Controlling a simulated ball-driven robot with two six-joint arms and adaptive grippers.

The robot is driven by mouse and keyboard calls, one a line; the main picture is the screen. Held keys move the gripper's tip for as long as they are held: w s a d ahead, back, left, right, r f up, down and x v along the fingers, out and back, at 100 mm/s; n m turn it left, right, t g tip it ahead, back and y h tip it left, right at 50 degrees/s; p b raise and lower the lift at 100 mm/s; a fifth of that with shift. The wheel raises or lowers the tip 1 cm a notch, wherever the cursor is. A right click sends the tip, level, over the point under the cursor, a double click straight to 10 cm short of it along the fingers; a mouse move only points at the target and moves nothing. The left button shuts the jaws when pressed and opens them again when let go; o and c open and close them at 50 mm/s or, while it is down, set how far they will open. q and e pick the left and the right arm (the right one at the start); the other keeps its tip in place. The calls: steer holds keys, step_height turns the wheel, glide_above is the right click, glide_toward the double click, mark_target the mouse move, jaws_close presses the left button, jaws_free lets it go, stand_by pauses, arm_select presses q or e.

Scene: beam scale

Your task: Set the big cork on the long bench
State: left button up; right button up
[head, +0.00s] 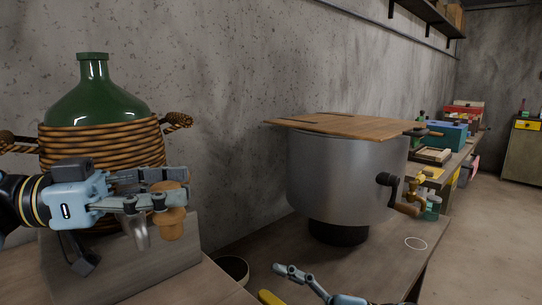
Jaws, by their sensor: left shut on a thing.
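The big cork (170,228) is tan with a wider top and hangs between the fingers of my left gripper (170,196). The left gripper is shut on it, in front of the rope-wrapped green demijohn (92,105). The fingers hide part of the cork. A wooden bench (375,262) carries a large metal vat, and a thin white ring (415,243) shows on its top at the right. I cannot tell whether this is the long bench. My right gripper (300,278) is partly in view at the bottom edge; its opening is unclear.
The metal vat (335,180) has a wooden lid (345,125) and a crank and tap on its right side. A dark round container (232,268) sits between the surfaces. Another bench with boxes (447,134) runs along the wall. The bench top around the ring is clear.

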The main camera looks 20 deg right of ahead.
steer(key=w+r+n+g+h, duration=0.2)
steer(key=r+n+g+h, duration=0.15)
steer(key=r+n, duration=0.55)
steer(key=w+r+n+g+h, duration=0.2)
steer(key=r+n+g, duration=0.25)
steer(key=r, duration=0.75)
steer(key=w+x, duration=0.1)
steer(key=x, duration=1)
steer(key=shift+s+a+r, duration=0.25)
steer(key=shift+a, duration=0.15)
arm_select(q)
steer(key=shift+c, duration=0.2)
arm_select(e)
steer(key=c, duration=1.4)
arm_select(q)
steer(key=o, duration=1.2)
arm_select(e)
steer(key=shift+c, duration=0.2)
